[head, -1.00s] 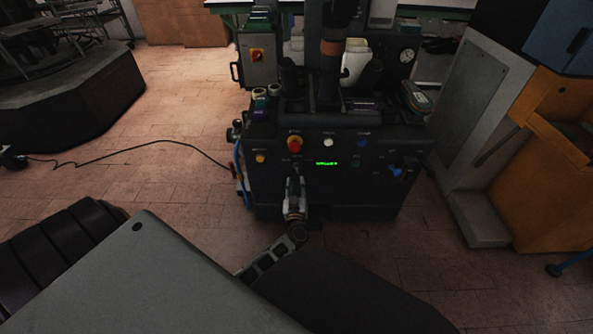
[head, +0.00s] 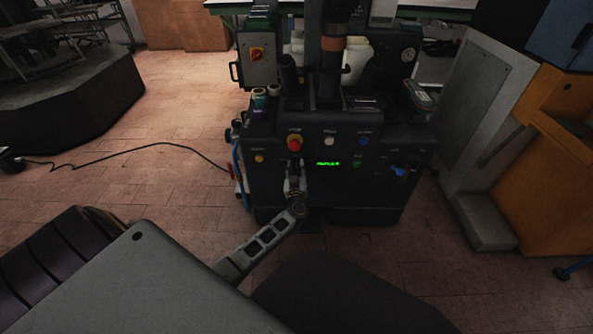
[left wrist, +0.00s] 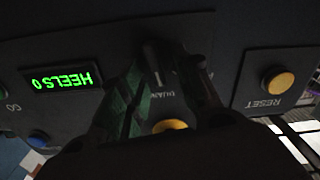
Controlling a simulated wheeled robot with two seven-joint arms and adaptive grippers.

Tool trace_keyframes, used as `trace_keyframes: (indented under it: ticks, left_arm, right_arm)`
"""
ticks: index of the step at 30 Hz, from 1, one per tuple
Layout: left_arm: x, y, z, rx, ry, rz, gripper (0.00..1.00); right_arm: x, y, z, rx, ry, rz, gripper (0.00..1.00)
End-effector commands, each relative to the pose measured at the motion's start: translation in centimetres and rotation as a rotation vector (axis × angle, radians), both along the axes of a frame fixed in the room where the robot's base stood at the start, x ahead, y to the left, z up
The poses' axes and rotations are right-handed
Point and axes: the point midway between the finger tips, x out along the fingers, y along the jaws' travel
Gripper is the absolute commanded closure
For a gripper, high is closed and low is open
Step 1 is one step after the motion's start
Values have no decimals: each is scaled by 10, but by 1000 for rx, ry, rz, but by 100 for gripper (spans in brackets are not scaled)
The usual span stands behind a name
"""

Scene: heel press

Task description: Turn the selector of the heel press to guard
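The heel press (head: 330,190) is a dark machine standing ahead in the head view, with its control panel facing me. My left gripper (head: 294,171) is at the panel, just below the red stop button (head: 294,144); it hides the selector there. In the left wrist view the panel is upside down. The dark selector knob (left wrist: 154,52) shows just beyond the fingertips of my left gripper (left wrist: 163,68). The fingers are apart, one on each side of the knob; I cannot tell whether they touch it. A partly hidden guard label shows between them. My right gripper is not in view.
A green display (left wrist: 62,82) reads HEELS 0. A yellow reset button (left wrist: 277,82) sits on the other side of the fingers. An orange cabinet (head: 560,165) stands at right; floor at left is mostly open.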

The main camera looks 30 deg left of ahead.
Motion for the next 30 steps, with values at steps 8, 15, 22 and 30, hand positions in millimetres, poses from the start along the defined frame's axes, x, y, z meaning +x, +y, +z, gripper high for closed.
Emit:
trace_keyframes:
  ticks: [8,15,22,30]
  left_arm:
    - [1,1,0,0,0,0,67]
    - [1,1,0,0,0,0,90]
    - [1,1,0,0,0,0,100]
    - [1,1,1,16,12,2,100]
  right_arm:
    - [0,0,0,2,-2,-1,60]
    - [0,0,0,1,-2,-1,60]
    - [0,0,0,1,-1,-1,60]
    - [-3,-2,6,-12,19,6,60]
